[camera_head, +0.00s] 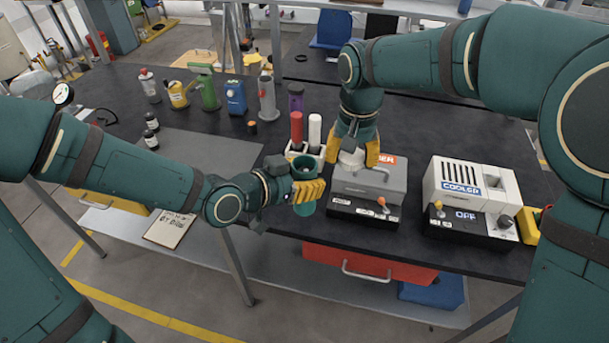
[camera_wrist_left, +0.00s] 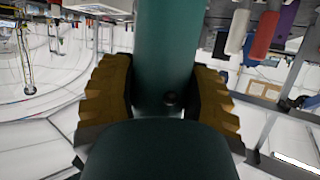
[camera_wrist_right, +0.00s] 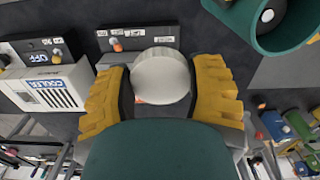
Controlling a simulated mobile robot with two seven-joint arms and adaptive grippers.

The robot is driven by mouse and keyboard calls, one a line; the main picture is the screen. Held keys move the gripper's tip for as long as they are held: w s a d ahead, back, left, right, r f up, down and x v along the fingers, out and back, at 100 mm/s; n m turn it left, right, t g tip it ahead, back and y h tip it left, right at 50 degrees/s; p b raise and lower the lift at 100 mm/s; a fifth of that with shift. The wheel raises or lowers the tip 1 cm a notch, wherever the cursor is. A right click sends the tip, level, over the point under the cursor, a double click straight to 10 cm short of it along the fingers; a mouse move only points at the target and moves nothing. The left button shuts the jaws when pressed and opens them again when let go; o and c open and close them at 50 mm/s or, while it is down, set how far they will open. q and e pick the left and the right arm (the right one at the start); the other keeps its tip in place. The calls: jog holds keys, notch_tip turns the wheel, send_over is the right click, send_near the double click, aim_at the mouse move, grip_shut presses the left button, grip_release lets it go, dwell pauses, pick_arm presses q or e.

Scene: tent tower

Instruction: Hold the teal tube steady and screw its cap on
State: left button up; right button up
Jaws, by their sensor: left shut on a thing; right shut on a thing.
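The teal tube (camera_head: 305,208) is upright with its open mouth up, at the table's front edge. My left gripper (camera_head: 308,190) is shut around its body, which also shows between the yellow fingers in the left wrist view (camera_wrist_left: 165,50). My right gripper (camera_head: 353,160) is shut on a round white cap (camera_head: 351,158), to the right of the tube and apart from it. In the right wrist view the cap (camera_wrist_right: 160,76) sits between the fingers. The tube's mouth (camera_wrist_right: 268,16) is at the upper right there, with a small white thing inside.
A grey heater box (camera_head: 370,185) stands just below and right of the cap. A white cooler (camera_head: 470,187) reading OFF is further right. A rack with red (camera_head: 296,128) and white (camera_head: 314,130) tubes stands close behind the teal tube. Several bottles line the back left.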

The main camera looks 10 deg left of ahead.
jog(key=m, duration=0.1)
send_near(304, 163)
jog(key=shift+s+d+f, duration=0.1)
jog(key=shift+s+d, duration=0.05)
jog(key=shift+s, duration=0.5)
jog(key=shift+s+d, duration=0.1)
jog(key=shift+s, duration=0.5)
jog(key=shift+f, duration=2.05)
jog(key=shift+f, duration=0.9)
jog(key=shift+f, duration=0.7)
